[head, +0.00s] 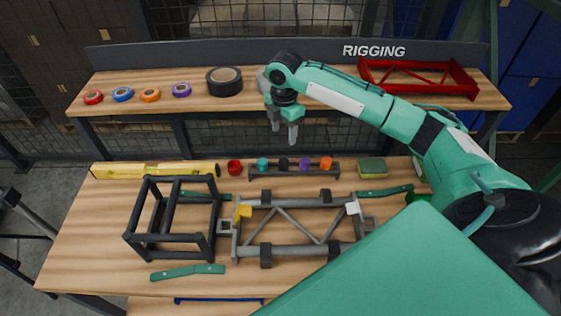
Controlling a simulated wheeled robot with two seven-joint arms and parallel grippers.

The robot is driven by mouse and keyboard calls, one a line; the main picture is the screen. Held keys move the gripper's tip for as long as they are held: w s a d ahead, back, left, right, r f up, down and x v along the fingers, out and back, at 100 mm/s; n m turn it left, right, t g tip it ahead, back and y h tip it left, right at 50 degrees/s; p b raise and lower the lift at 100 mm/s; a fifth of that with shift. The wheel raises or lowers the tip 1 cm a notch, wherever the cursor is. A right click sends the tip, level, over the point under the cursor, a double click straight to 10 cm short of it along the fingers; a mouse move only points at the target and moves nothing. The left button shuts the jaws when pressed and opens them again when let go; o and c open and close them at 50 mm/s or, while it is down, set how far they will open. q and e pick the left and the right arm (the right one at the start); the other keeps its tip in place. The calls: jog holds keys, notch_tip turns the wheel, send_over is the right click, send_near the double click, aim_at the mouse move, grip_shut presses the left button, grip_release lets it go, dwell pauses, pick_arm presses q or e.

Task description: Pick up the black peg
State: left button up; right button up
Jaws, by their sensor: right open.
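The black peg (283,163) stands in a low dark rack (294,175) at the middle of the lower bench. A teal peg (262,164) is to its left; a purple peg (305,163) and an orange peg (326,162) are to its right. My right gripper (284,136) points down with its fingers apart and empty. In the picture its fingertips are just above the black peg; it looks apart from the peg, and the height between them is hard to judge. My left gripper is not in view.
A red cup-like piece (235,167) and a yellow level (155,171) are left of the rack; a sponge (372,168) is right. A grey truss (297,248) and a black frame (146,237) lie in front. Tape rolls and a red truss (420,76) are on the back shelf.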

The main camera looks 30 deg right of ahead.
jog(key=p, duration=0.2)
send_over(285, 160)
notch_tip(285, 160, down, 8)
jog(key=shift+w+a+f, duration=0.1)
jog(key=shift+a, duration=0.05)
notch_tip(285, 160, down, 5)
jog(key=shift+r+p, duration=0.1)
jog(key=shift+p, duration=0.65)
jog(key=shift+f, duration=0.3)
jog(key=c, duration=1.1)
jog(key=shift+r, duration=0.15)
